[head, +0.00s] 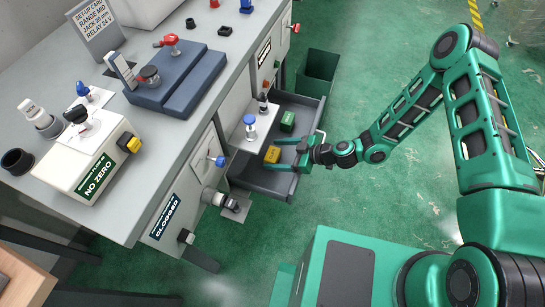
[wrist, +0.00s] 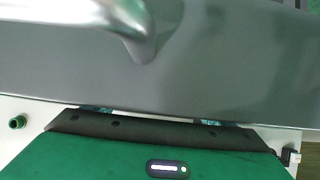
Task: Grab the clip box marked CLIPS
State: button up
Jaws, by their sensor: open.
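Two small boxes lie in the open grey drawer (head: 270,183): a yellow box (head: 272,154) and a green box (head: 287,121). Their lettering is too small to read, so I cannot tell which is marked CLIPS. In the wrist view, a grey panel with a rounded handle-like part (wrist: 135,35) fills the space beyond my gripper (wrist: 152,115). Neither box shows clearly there.
A blue-topped part (head: 249,120) stands beside the boxes. The bench (head: 205,110) above carries a blue fixture, a NO ZERO unit (head: 88,165) and a card. A cabinet front marked CLOGGED (head: 165,215) has valves. A dark green bin (head: 318,72) stands behind the drawer. The floor at right is mostly clear.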

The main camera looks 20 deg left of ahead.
jog(key=c, duration=1.2)
jog(key=shift+r, duration=0.1)
